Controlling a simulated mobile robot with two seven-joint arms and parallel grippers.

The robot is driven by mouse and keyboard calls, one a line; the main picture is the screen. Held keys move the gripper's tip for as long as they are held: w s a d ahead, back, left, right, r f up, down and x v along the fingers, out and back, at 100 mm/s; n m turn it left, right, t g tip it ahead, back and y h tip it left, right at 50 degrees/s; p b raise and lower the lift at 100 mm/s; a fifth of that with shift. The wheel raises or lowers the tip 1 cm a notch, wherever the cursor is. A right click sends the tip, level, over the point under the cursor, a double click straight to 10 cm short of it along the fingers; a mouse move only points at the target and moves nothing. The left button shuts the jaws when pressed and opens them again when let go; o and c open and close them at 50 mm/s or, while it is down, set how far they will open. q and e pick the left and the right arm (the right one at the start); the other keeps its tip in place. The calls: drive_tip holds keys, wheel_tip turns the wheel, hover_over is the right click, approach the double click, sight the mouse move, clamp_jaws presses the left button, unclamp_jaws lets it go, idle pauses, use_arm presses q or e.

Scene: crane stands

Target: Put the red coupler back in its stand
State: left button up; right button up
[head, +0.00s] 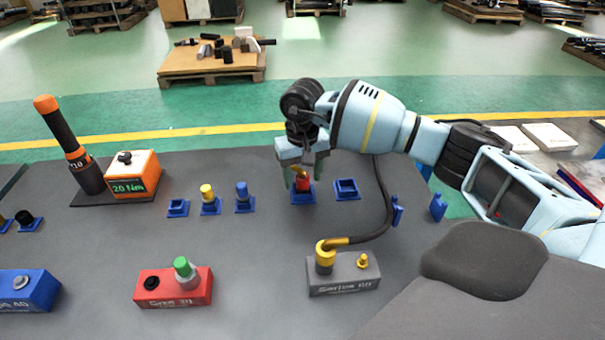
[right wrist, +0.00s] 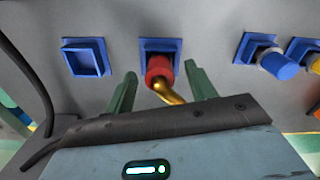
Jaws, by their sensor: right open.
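The red coupler (head: 303,184) stands in a blue square stand (head: 303,200) near the middle of the table. In the right wrist view the coupler (right wrist: 158,68) is upright or nearly so, over the blue stand (right wrist: 160,44), with a bent gold pipe at its top. I cannot tell how deep it sits. My right gripper (head: 304,176) is above it, open, with one green finger on each side. In the right wrist view gaps show between the fingers (right wrist: 161,74) and the coupler. My left gripper is not in view.
An empty blue stand (head: 346,189) is just right. Stands with a blue (head: 242,192) and a yellow (head: 207,194) part are left. A dark hose (head: 386,205) runs from the grey box (head: 343,278) up behind my right arm. A red box (head: 173,288) stands at front left.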

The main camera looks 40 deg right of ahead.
idle(0.3)
drive_tip(key=shift+r+p, duration=1.2)
drive_tip(key=shift+r, duration=1.35)
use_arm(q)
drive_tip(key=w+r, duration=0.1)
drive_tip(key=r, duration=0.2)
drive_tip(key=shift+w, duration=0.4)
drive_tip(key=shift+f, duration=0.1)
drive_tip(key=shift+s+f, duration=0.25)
use_arm(e)
wheel_tip(320, 180, up, 8)
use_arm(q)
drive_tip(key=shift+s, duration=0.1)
use_arm(e)
drive_tip(key=shift+f, duration=0.2)
